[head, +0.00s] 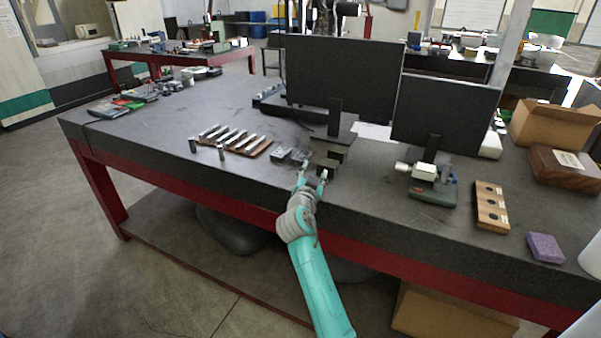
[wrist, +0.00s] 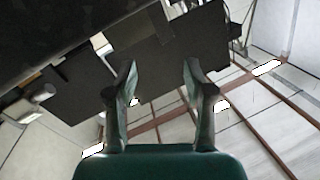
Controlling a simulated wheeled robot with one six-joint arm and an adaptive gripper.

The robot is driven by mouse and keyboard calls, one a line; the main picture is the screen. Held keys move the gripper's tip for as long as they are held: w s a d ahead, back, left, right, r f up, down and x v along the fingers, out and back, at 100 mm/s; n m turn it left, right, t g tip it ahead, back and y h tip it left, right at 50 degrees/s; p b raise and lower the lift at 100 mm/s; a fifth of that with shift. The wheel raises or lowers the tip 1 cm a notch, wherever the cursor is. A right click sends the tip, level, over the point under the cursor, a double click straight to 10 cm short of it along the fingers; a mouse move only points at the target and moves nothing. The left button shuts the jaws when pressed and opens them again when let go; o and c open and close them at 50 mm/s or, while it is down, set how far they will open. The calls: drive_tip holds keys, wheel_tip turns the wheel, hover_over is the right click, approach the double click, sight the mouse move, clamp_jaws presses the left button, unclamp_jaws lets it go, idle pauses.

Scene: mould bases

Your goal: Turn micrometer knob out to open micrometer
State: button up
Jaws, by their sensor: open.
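What looks like the micrometer (head: 424,172) is a pale metal device on a dark green base (head: 433,193), standing on the dark table right of centre in the head view. A short light knob (head: 402,166) sticks out from its left side. My gripper (head: 312,173) is over the front part of the table, clearly left of the micrometer and apart from it. Its two fingers are spread with nothing between them, as the wrist view also shows (wrist: 160,68). I cannot identify the micrometer surely in the wrist view.
Two black monitors (head: 345,80) stand behind. Small metal blocks (head: 291,155) lie close by my gripper. A wooden block with holes (head: 490,206), a purple block (head: 545,248) and a cardboard box (head: 555,125) are to the right. Bare tabletop (head: 375,195) lies between gripper and micrometer.

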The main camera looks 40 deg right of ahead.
drive_tip(key=shift+w+a+m+t, duration=0.3)
drive_tip(key=shift+w+a+m, duration=1)
drive_tip(key=shift+a+m, duration=0.2)
